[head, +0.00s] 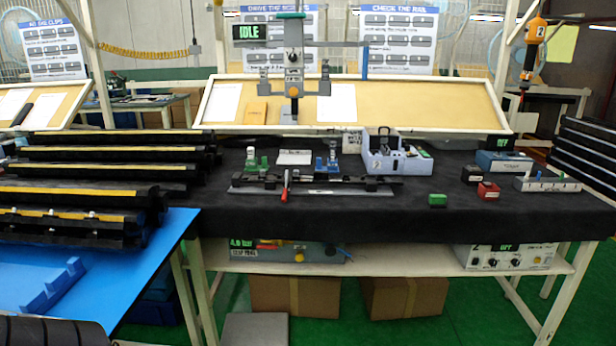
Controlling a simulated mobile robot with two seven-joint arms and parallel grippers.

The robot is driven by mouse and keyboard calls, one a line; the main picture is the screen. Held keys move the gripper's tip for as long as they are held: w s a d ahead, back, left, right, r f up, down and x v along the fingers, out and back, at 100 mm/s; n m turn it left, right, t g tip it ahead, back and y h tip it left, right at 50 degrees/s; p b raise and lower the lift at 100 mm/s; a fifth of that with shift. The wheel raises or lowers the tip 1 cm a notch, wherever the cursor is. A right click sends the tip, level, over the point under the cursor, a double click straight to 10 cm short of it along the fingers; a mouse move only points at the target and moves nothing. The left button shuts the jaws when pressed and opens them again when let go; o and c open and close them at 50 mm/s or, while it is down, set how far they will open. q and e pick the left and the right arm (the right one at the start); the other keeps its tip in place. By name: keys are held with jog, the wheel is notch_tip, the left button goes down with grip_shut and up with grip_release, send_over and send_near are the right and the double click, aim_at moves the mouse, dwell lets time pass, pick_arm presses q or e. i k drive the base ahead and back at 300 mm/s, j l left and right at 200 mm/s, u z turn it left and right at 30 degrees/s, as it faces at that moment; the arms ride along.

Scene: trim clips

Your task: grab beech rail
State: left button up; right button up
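Several long dark racks or trays with tan, wood-coloured strips along them lie in rows at the left. One tan strip (75,190) is in the middle rows, and another strip (120,132) runs along the back row. The nearest row (70,214) carries a strip with several small pale pieces on it. I cannot tell which strip, if any, is the beech rail. Neither of my grippers shows in the head view.
A press (293,60) stands behind. A blue table (120,265) is at lower left. An orange screwdriver (535,35) hangs at right.

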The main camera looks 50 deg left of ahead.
aim_at(318, 177)
jog(key=i+j+u, duration=0.1)
jog(key=i+u, duration=0.85)
jog(key=k+l, duration=0.05)
jog(key=k, duration=0.05)
